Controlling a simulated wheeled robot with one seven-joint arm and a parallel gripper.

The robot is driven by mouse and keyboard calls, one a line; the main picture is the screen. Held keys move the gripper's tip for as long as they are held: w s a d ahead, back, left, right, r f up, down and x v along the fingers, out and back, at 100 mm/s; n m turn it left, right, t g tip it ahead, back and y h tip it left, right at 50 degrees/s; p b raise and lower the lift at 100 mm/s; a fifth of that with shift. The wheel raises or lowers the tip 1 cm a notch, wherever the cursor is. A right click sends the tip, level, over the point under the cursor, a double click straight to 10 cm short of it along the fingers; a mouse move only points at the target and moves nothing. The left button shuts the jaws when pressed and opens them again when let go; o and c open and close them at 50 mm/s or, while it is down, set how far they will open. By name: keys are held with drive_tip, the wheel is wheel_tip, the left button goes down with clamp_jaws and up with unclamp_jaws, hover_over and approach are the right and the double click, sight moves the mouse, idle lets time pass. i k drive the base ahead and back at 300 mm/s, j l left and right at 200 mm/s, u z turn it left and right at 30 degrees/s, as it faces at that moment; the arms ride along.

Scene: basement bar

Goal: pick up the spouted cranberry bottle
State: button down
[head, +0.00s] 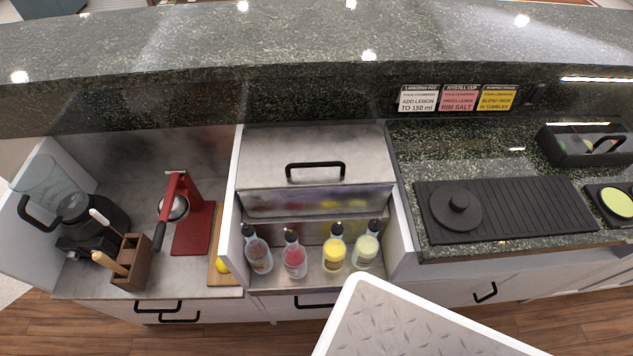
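The spouted cranberry bottle is most likely the bottle with pinkish-red liquid (294,262), with a dark pour spout on top. It stands upright in the steel bottle well (310,283), second from the left in a row. A bottle with clear or greyish liquid (259,258) stands to its left. A yellow bottle (334,256) and a pale yellow bottle (365,252) stand to its right. All have dark spouts. Labels are too small to read. My gripper is not in view.
A closed steel lid (315,163) with a black handle sits behind the bottles. Left are a blender (85,215), a wooden utensil box (132,262) and a red press (192,225). A black ribbed mat (530,205) lies right.

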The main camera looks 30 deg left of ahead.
sight(294, 255)
drive_tip(key=u, duration=1.65)
